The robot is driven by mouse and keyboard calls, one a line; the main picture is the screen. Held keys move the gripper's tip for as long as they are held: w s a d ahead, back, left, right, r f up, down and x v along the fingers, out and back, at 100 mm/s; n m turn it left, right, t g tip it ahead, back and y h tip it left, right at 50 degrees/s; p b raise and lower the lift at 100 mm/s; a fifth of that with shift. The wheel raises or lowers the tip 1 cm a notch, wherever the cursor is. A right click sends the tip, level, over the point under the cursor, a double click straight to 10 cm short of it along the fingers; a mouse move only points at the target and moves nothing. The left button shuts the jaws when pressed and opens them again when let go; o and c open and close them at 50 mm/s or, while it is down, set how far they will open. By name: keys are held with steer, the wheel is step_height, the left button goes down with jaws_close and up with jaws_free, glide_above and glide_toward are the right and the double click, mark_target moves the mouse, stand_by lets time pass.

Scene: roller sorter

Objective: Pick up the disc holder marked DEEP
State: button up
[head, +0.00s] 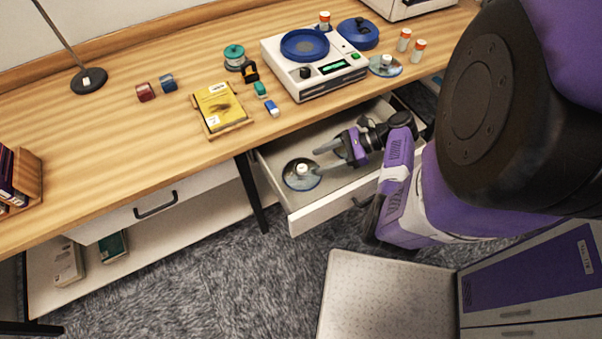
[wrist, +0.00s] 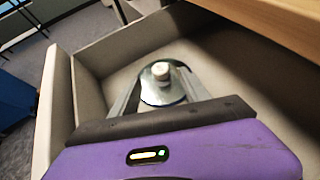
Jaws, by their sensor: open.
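A disc holder with a clear round base and a white knob (head: 301,172) sits in the open drawer (head: 345,201), near its left side. It also shows in the wrist view (wrist: 163,74), between my two fingers. A similar disc holder (head: 385,64) stands on the desk, right of the white device. No marking is legible on either, so I cannot tell which reads DEEP. My gripper (head: 326,158) is open and empty inside the drawer, just right of the holder there. In the wrist view the fingers point towards that holder, one on each side; I cannot tell whether they touch it.
The drawer walls surround my gripper, and the desk edge (wrist: 270,20) is close in the wrist view. The desk holds a white device with a blue dish (head: 305,44), a yellow book (head: 219,106), a lamp base (head: 89,80) and several small bottles. The rest of the drawer floor looks mostly clear.

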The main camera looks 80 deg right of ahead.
mark_target(305, 167)
steer(key=shift+x, duration=1.1)
steer(key=shift+p+x, duration=0.35)
steer(key=shift+x, duration=2.4)
steer(key=shift+f, duration=0.1)
jaws_close()
